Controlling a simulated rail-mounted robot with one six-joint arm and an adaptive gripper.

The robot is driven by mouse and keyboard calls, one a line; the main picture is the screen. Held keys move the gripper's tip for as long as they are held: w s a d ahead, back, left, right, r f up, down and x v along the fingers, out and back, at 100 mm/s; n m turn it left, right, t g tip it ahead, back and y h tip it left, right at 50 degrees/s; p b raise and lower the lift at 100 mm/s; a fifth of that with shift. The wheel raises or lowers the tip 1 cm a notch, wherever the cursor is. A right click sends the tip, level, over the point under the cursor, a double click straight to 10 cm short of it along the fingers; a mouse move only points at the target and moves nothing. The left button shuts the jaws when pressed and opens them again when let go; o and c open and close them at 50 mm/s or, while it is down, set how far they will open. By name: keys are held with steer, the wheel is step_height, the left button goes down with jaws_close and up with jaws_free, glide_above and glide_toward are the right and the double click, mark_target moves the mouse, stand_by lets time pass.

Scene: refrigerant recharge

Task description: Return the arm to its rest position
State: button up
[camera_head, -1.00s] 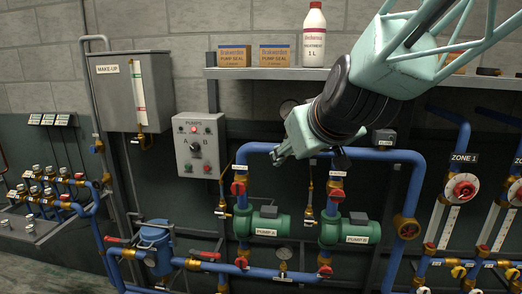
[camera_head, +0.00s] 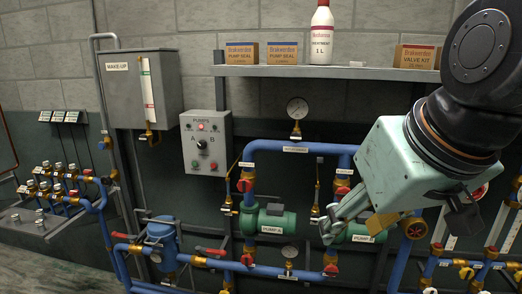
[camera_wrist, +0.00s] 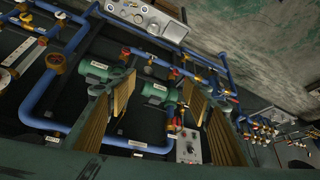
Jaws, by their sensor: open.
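My gripper (camera_head: 328,228) is at the end of my pale green arm, which comes in from the right of the head view. It hangs in front of the pump B (camera_head: 360,232) area, pointing down and left, and covers part of that pump and its pipes. In the wrist view my gripper's two fingers with ribbed tan pads (camera_wrist: 160,98) stand apart with nothing between them. Beyond them the wrist view shows the green pumps and blue pipes, tilted. The gap to the pipes cannot be told exactly.
A shelf (camera_head: 330,72) above holds a white bottle (camera_head: 322,38) and several boxes. The pump control box (camera_head: 205,143) and make-up tank (camera_head: 140,90) hang on the left wall. A gauge (camera_head: 297,108) and blue pipework (camera_head: 270,147) lie left of my arm. Valves stand at right.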

steer(key=s+d+f+m+g, duration=0.1)
steer(key=s+d, duration=0.1)
steer(key=s, duration=0.5)
steer(key=s+d+f+g+h, duration=0.1)
steer(key=s+d+f, duration=0.1)
steer(key=s, duration=0.6)
steer(key=shift+d+f+m, duration=0.2)
steer(key=shift+d+m, duration=0.05)
steer(key=shift+m, duration=0.15)
steer(key=shift+w, duration=0.1)
steer(key=shift+c, duration=0.2)
stand_by(1.0)
